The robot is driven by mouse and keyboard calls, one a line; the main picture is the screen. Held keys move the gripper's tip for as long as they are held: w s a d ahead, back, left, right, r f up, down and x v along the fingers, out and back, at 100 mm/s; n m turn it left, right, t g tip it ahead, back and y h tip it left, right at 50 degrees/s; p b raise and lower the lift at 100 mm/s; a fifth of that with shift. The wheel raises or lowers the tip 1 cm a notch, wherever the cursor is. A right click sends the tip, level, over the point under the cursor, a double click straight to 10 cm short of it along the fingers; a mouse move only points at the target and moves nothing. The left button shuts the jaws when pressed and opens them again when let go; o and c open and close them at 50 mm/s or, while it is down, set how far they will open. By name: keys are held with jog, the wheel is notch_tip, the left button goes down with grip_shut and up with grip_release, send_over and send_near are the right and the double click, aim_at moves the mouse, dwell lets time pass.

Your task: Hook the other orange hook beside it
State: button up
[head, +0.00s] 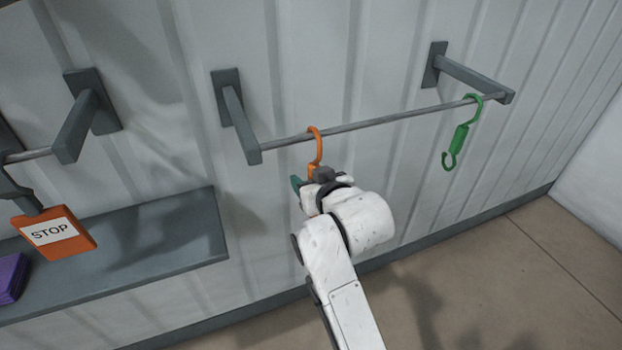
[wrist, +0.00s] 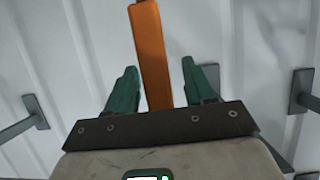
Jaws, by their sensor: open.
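An orange hook (head: 316,146) hangs from the left part of the grey rail (head: 385,121), its upper curve over the rail. My gripper (head: 308,181) is at the hook's lower part, which it hides in the head view. In the wrist view the orange hook's straight shank (wrist: 150,52) stands between the two green fingers of my gripper (wrist: 159,72). The fingers are apart, with a gap on each side of the shank. No second orange hook shows in either view.
A green hook (head: 460,137) hangs near the rail's right end. Brackets (head: 237,118) hold the rail to the ribbed wall. The rail between the hooks is clear.

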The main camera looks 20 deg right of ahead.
grip_shut()
dwell(0.8)
dwell(0.4)
